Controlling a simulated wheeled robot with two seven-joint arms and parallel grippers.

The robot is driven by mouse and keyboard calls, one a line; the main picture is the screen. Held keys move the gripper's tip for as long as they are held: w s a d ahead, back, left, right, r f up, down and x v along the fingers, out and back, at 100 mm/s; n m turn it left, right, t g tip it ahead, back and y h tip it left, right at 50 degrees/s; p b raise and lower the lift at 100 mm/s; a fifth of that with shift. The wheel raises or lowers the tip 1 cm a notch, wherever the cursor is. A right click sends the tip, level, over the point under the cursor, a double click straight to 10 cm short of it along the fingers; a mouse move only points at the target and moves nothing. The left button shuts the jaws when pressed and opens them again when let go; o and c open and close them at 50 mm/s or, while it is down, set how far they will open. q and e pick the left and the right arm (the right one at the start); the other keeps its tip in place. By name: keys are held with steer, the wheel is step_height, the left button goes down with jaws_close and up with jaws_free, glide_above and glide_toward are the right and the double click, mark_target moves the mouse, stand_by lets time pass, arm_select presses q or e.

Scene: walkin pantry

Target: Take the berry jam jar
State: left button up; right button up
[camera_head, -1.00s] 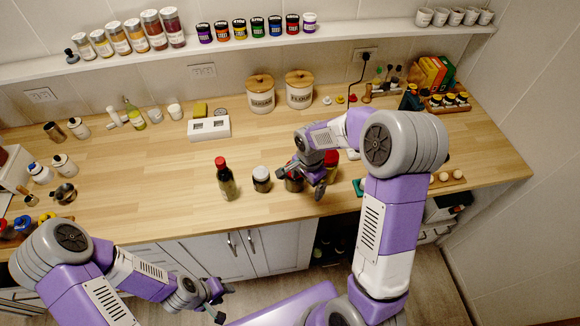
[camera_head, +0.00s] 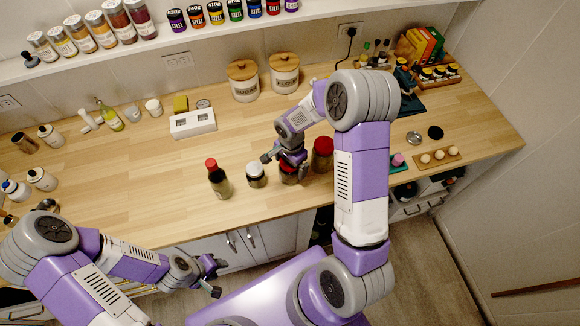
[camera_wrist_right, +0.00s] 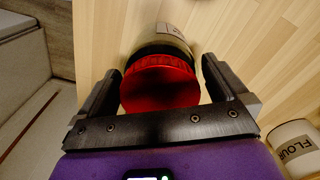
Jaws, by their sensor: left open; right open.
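In the head view a jar with a red lid (camera_head: 288,178), which I take for the berry jam jar, stands near the counter's front edge, partly hidden by my right gripper (camera_head: 285,168). In the right wrist view its red lid (camera_wrist_right: 160,86) lies between the two spread fingers of that gripper (camera_wrist_right: 160,80). Small gaps show beside the lid, so the gripper is open and not closed on it. The jar's label cannot be read. My left gripper (camera_head: 219,277) is open and empty, low in front of the cabinets.
A larger red-lidded jar (camera_head: 322,155) stands close on the right. Two canisters (camera_head: 243,82) are at the back. The left middle of the counter (camera_head: 120,180) is clear.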

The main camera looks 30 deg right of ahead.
steer(key=shift+f, duration=0.65)
steer(key=shift+r, duration=0.1)
steer(key=c, duration=1.4)
